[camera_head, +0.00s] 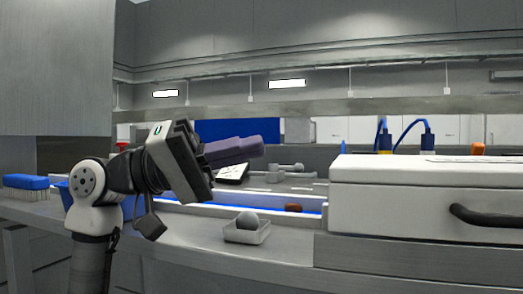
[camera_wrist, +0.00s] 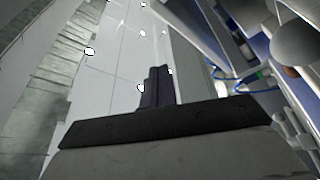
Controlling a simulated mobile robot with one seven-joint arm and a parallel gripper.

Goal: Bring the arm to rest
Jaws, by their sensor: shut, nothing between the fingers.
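My gripper (camera_head: 258,147) is raised above the counter near the middle of the head view, with its dark purple-grey fingers pointing right. The fingers are together with nothing between them. In the wrist view my gripper (camera_wrist: 160,72) also shows as one closed dark block, pointing towards pale panels and several small lights. My arm is bent at the left of the head view, and part of the counter behind it is hidden.
A small tray (camera_head: 240,239) with a grey ball (camera_head: 247,221) stands on the counter below the gripper. A brown date (camera_head: 293,207) lies by a blue-lit channel (camera_head: 265,209). A white box (camera_head: 400,213) with a black handle is right; a blue brush (camera_head: 25,182) is far left.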

